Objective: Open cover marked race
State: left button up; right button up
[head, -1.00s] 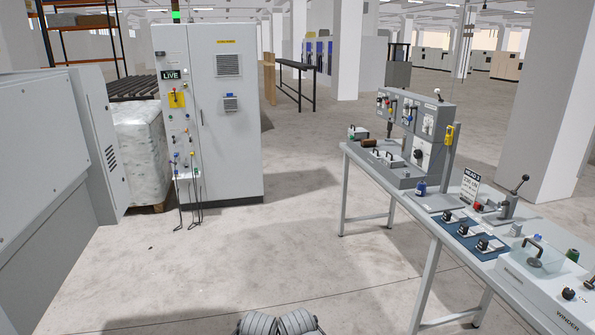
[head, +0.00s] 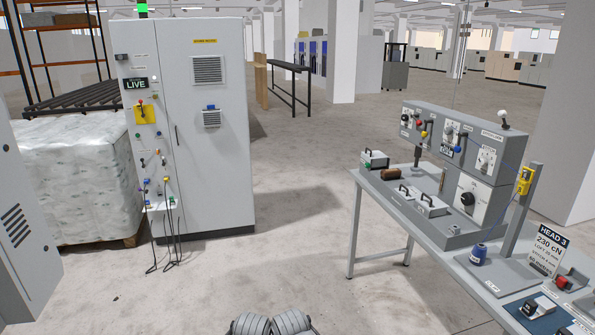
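I cannot read the word "race" on anything, so I cannot tell which cover bears it. On the bench at right, a grey base plate carries a light box with a dark handle (head: 424,202), which looks like a closed lid. A smaller box with a dark handle (head: 374,159) sits at the bench's far left corner. Behind them stands a grey control housing (head: 463,140) with dials and levers; its small labels are unreadable. Neither of my grippers is in view. Only grey ribbed parts of mine show at the bottom edge.
A tall grey cabinet (head: 207,135) marked LIVE stands at left, with cables hanging from its front. A wrapped pallet load (head: 75,180) is beside it. The bench (head: 400,225) also holds a blue spool (head: 479,254) and a HEAD 3 sign (head: 548,249). The floor between is clear.

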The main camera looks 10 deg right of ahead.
aim_at(411, 189)
jog(key=i+z, duration=0.15)
jog(key=i, duration=0.35)
jog(key=i+j+z, duration=0.2)
jog(key=i, duration=0.3)
jog(key=i+j+z, duration=0.15)
jog(key=i, duration=0.35)
jog(key=i+j+z, duration=0.15)
jog(key=i+z, duration=0.15)
jog(key=z, duration=0.15)
jog(key=i+j+z, duration=0.55)
jog(key=z, duration=0.3)
jog(key=i+j+z, duration=0.15)
jog(key=j+z, duration=0.3)
jog(key=i+j+z, duration=0.1)
jog(key=j+z, duration=0.15)
jog(key=j, duration=0.3)
jog(key=j+z, duration=0.2)
jog(key=j, duration=0.35)
jog(key=i, duration=0.05)
